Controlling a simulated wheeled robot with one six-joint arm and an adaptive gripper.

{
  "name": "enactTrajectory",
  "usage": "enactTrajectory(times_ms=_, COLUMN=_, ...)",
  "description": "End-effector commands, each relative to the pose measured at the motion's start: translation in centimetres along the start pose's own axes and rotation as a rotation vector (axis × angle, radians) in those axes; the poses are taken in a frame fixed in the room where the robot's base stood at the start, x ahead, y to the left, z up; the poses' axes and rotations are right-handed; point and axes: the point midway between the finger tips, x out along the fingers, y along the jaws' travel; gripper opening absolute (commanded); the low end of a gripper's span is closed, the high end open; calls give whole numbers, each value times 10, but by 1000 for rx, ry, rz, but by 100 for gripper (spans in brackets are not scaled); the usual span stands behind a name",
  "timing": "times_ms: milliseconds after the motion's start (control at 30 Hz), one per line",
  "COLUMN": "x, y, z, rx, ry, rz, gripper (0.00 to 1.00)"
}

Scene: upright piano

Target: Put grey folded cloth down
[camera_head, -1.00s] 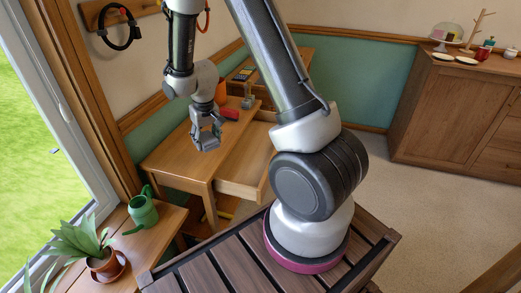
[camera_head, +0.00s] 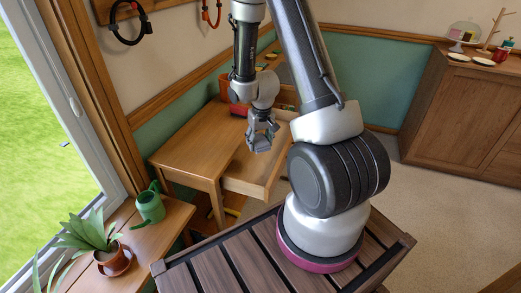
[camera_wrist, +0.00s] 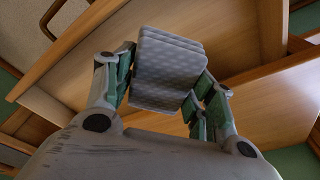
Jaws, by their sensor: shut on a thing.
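The grey folded cloth (camera_wrist: 168,65) is a dotted, layered pad. In the wrist view it is held between the two fingers of my gripper (camera_wrist: 165,95). In the head view my gripper (camera_head: 260,143) points down over the pulled-out drawer (camera_head: 270,188) of the wooden desk (camera_head: 193,150). The cloth is hard to make out there against the grey fingers. In the wrist view wooden boards lie beyond the cloth, with a gap between cloth and wood.
A red thing (camera_head: 238,110) sits on the desk behind my arm. A green watering can (camera_head: 149,205) and a potted plant (camera_head: 108,256) stand on a low wooden surface at left. A wooden cabinet (camera_head: 455,110) stands at right, with open floor before it.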

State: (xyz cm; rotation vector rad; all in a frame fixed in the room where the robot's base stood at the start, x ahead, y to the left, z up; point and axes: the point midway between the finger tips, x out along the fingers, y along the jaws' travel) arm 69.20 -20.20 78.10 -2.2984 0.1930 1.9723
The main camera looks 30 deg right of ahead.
Motion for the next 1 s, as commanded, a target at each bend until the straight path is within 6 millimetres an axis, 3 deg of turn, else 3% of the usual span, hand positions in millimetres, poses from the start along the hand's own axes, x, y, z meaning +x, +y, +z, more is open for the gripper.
enactTrajectory(times_ms=200, x=4, y=-1, z=-3, rx=-34, ry=-2, rz=-5, gripper=37)
enactTrajectory(times_ms=467, x=55, y=-1, z=4, rx=-41, ry=-3, rz=-8, gripper=37)
enactTrajectory(times_ms=733, x=68, y=0, z=6, rx=-41, ry=0, rz=-7, gripper=37)
enactTrajectory(times_ms=1000, x=94, y=0, z=10, rx=-40, ry=-1, rz=-6, gripper=37)
